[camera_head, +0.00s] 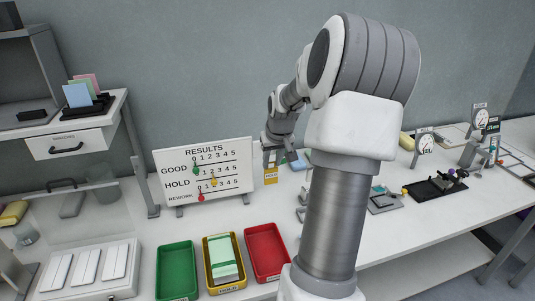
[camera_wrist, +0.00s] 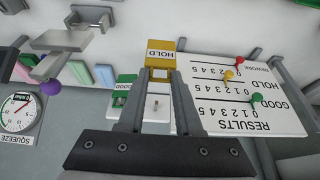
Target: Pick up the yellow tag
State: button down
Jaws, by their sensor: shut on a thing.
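The yellow tag (camera_head: 270,176), marked HOLD, hangs below my gripper (camera_head: 272,160) in the head view, just right of the results board. In the wrist view the yellow tag (camera_wrist: 160,54) is at the fingertips of my gripper (camera_wrist: 158,74). The fingers are shut on its edge, and its printed face shows. My arm hides part of the bench behind it in the head view.
The results board (camera_head: 203,172) with coloured pegs stands close on the left. A green GOOD tag (camera_wrist: 123,98) is beside the fingers. Green (camera_head: 177,270), yellow (camera_head: 208,250) and red (camera_head: 266,253) trays lie in front. Gauges (camera_head: 424,143) stand at right.

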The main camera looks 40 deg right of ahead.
jog(key=s+a, duration=0.4)
jog(key=s, duration=0.3)
jog(key=shift+s, duration=0.2)
dwell(0.5)
